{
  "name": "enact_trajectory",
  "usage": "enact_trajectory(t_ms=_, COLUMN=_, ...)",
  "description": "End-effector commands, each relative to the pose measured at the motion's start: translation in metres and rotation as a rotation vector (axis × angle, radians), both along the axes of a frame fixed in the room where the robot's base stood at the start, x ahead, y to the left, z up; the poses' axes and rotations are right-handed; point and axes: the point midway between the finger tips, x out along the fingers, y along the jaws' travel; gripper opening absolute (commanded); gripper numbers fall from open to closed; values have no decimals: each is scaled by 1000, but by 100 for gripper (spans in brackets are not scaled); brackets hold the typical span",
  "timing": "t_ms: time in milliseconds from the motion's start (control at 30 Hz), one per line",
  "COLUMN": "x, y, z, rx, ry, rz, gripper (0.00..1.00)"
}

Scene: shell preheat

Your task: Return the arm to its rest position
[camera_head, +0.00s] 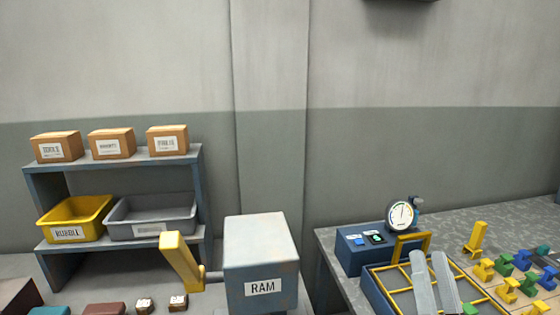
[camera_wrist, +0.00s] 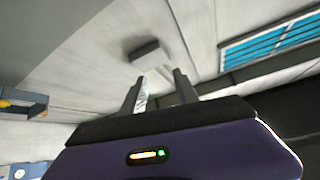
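My gripper (camera_wrist: 158,76) points upward in the wrist view, its two dark fingers apart with only pale wall between them. It is open and holds nothing. In the head view, two grey fingers that look like my gripper's (camera_head: 430,254) rise from the bottom edge at the right. They stand in front of a blue tray with yellow bars (camera_head: 381,294) and hide part of it. I cannot tell the exact distance between them and the tray. The rest of my arm is out of the head view.
A grey box marked RAM (camera_head: 262,262) with a yellow lever (camera_head: 180,262) stands at the centre. A blue control box (camera_head: 362,250) and gauge (camera_head: 402,215) are behind the tray. Coloured pieces (camera_head: 510,270) lie at right. A shelf (camera_head: 120,160) with cartons and bins is at left.

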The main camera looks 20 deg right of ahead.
Motion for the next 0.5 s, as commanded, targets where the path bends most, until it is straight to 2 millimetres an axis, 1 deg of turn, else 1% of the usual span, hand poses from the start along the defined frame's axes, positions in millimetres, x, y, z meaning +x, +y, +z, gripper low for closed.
enact_trajectory(t_ms=33, x=-7, y=17, z=-19, rx=-29, ry=81, rz=18, gripper=36)
enact_trajectory(t_ms=100, x=-17, y=39, z=-41, rx=-68, ry=180, rz=41, gripper=36)
enact_trajectory(t_ms=167, x=-27, y=58, z=-60, rx=-101, ry=262, rz=60, gripper=36)
enact_trajectory(t_ms=200, x=-35, y=69, z=-71, rx=-119, ry=315, rz=75, gripper=36)
enact_trajectory(t_ms=300, x=-57, y=96, z=-99, rx=-161, ry=442, rz=110, gripper=36)
enact_trajectory(t_ms=367, x=-73, y=111, z=-114, rx=-181, ry=513, rz=133, gripper=36)
enact_trajectory(t_ms=467, x=-102, y=134, z=-135, rx=-207, ry=626, rz=170, gripper=36)
enact_trajectory(t_ms=500, x=-114, y=142, z=-142, rx=-214, ry=667, rz=185, gripper=36)
